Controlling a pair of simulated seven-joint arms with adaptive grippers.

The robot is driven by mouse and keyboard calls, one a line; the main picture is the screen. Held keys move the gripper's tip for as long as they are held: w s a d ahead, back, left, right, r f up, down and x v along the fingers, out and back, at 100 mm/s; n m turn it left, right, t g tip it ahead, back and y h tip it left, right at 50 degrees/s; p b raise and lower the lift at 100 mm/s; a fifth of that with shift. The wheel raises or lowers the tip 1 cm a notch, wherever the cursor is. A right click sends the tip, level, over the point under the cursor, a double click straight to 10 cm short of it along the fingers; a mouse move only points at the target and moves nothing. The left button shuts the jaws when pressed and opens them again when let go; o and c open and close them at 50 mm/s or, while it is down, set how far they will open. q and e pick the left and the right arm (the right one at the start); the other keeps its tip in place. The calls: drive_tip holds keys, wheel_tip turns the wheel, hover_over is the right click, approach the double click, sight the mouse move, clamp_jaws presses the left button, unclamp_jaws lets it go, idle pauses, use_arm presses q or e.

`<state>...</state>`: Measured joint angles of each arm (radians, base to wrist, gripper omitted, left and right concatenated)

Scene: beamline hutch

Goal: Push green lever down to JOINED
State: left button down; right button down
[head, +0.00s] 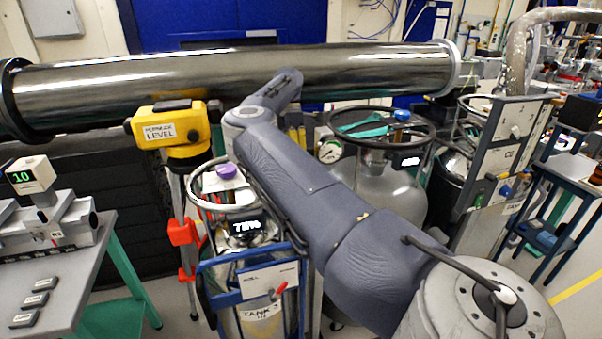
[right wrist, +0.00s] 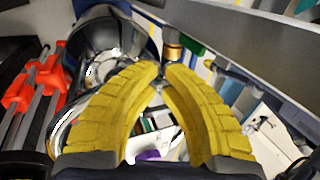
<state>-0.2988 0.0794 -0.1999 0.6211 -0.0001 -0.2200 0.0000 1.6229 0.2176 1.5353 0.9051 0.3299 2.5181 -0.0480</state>
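My right arm reaches from the lower right across the middle of the head view. Its gripper is hidden there behind the arm. In the right wrist view my right gripper (right wrist: 161,68) shows two yellow curved fingers with tips almost together and nothing clearly held. Just beyond the tips is a brass fitting (right wrist: 174,51) with a green part (right wrist: 191,44) beside it, apart from the fingers. I cannot tell whether this green part is the lever. In the head view a teal-green piece (head: 364,128) lies inside the ring of a grey tank. No JOINED marking is readable. My left gripper is not in view.
A long shiny pipe (head: 230,84) spans the back. A yellow level (head: 174,130) stands on a red-clamped tripod at the left. A blue-framed tank (head: 255,318) stands below my arm, a grey tank (head: 390,190) right of it. A bench (head: 75,275) is at far left.

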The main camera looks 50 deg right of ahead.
drive_tip(key=shift+s+a+f, duration=0.35)
drive_tip(key=shift+s+a, duration=0.05)
drive_tip(key=shift+s, duration=0.3)
drive_tip(key=shift+s+a+f, duration=0.4)
drive_tip(key=shift+s+a, duration=0.05)
drive_tip(key=shift+s, duration=0.2)
drive_tip(key=shift+s+a+f, duration=0.35)
drive_tip(key=shift+s+a, duration=0.05)
drive_tip(key=shift+s, duration=0.3)
drive_tip(key=shift+s+a+r+t+h, duration=0.1)
drive_tip(key=shift+s+a+t+h, duration=0.25)
drive_tip(key=shift+s+t+h, duration=0.3)
drive_tip(key=shift+w, duration=0.15)
